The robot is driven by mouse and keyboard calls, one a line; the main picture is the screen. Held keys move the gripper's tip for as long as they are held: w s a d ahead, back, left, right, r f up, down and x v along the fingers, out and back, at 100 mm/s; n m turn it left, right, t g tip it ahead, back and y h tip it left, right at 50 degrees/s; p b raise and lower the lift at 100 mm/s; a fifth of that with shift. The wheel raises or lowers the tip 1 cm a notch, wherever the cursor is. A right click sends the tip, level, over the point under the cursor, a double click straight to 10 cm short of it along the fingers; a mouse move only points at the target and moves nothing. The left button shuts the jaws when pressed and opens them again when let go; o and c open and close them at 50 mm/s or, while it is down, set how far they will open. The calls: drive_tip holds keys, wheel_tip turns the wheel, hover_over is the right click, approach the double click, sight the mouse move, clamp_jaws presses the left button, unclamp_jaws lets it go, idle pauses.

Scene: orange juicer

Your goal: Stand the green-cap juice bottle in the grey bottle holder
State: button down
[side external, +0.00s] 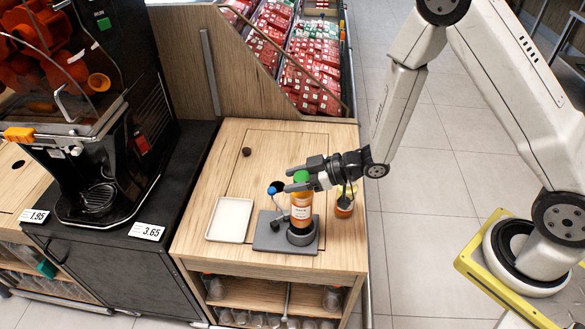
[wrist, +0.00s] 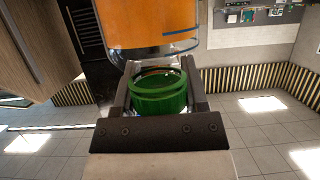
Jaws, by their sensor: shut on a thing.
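The green-cap juice bottle (side external: 301,207) stands upright on the wooden counter's grey bottle holder (side external: 272,240). Its lower end is at the holder's round dark ring, and the ring's front wall hides the base. I cannot tell whether it rests fully on the bottom. My gripper (side external: 300,180) reaches in from the right and is shut on the bottle at its green cap. In the wrist view, the green cap (wrist: 160,95) sits between both fingers, with the orange-filled bottle body (wrist: 150,30) beyond it.
A white tray (side external: 230,219) lies left of the holder. A juicer (side external: 100,150) stands further left.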

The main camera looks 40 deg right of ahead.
sight(295, 196)
drive_tip(key=shift+f, duration=3.15)
drive_tip(key=shift+c, duration=0.6)
unclamp_jaws()
drive_tip(key=shift+r, duration=0.15)
drive_tip(key=shift+r, duration=0.15)
drive_tip(key=v, duration=1.2)
drive_tip(key=shift+d, duration=0.1)
